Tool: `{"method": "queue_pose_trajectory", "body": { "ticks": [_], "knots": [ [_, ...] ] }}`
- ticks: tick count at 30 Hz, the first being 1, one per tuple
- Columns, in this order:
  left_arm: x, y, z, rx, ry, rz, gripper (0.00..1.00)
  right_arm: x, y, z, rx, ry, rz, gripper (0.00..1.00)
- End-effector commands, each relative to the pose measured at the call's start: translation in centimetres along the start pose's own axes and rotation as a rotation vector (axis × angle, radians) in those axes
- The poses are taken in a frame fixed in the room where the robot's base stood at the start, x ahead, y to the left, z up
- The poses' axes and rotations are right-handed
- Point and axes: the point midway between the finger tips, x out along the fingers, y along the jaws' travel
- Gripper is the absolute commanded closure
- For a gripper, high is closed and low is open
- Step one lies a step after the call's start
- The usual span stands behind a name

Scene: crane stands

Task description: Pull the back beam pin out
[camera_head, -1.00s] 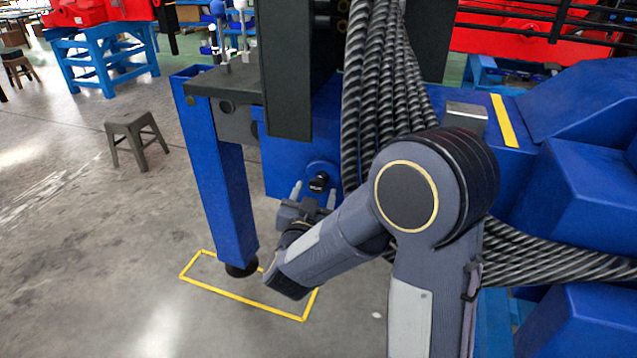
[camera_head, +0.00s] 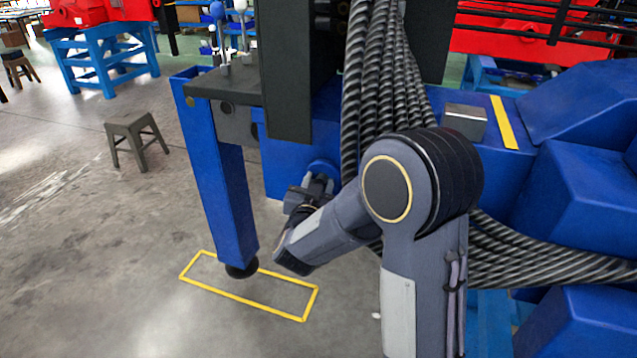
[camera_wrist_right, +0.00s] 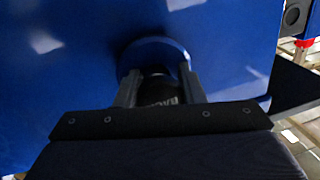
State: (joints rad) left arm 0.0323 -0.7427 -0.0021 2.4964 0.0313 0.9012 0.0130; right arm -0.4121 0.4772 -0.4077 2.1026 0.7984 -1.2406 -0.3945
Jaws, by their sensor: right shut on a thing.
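The beam pin shows in the right wrist view as a black knob (camera_wrist_right: 158,90) set in a round blue collar (camera_wrist_right: 155,52) on a blue beam face. In the head view the collar (camera_head: 322,167) shows, while the pin is mostly hidden behind my gripper. My right gripper (camera_head: 318,186) reaches up to the beam. In the right wrist view its two grey fingers (camera_wrist_right: 160,88) stand on either side of the knob and are shut on it. The knob appears to sit at the collar. My left gripper is in neither view.
Thick black hoses (camera_head: 375,90) hang close to my right arm. A grey stool (camera_head: 136,135) stands on open floor at left.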

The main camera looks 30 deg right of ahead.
Motion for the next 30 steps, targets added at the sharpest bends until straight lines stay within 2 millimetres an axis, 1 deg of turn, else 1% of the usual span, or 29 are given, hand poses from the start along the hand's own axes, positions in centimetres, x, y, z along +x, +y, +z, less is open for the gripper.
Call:
{"method": "queue_pose_trajectory", "body": {
  "ticks": [1,3,7,8,12,16,25,26,30],
  "knots": [
    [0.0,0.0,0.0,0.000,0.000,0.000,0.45,0.0,0.0,0.0,0.000,0.000,-0.001,0.92],
    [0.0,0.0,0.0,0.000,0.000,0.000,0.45,0.0,-0.1,0.0,0.001,0.000,-0.001,1.00],
    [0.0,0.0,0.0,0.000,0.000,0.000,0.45,-0.3,-0.2,0.0,0.001,-0.001,-0.003,1.00],
    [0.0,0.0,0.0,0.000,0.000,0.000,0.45,-0.7,-0.3,0.0,0.002,-0.001,-0.004,1.00],
    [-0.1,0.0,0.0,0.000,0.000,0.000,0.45,-3.2,-0.8,0.1,0.003,-0.004,-0.008,1.00],
    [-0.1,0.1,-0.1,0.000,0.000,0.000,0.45,-4.7,-0.9,0.1,0.002,-0.002,-0.005,1.00],
    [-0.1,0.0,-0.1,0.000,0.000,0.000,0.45,-5.0,-0.9,0.2,0.000,-0.003,-0.006,1.00],
    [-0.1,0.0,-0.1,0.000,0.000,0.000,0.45,-5.0,-0.9,0.2,-0.001,-0.004,-0.006,0.62],
    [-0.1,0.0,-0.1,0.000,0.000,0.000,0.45,-5.0,-0.9,0.2,0.000,-0.003,-0.005,0.44]
  ]
}}
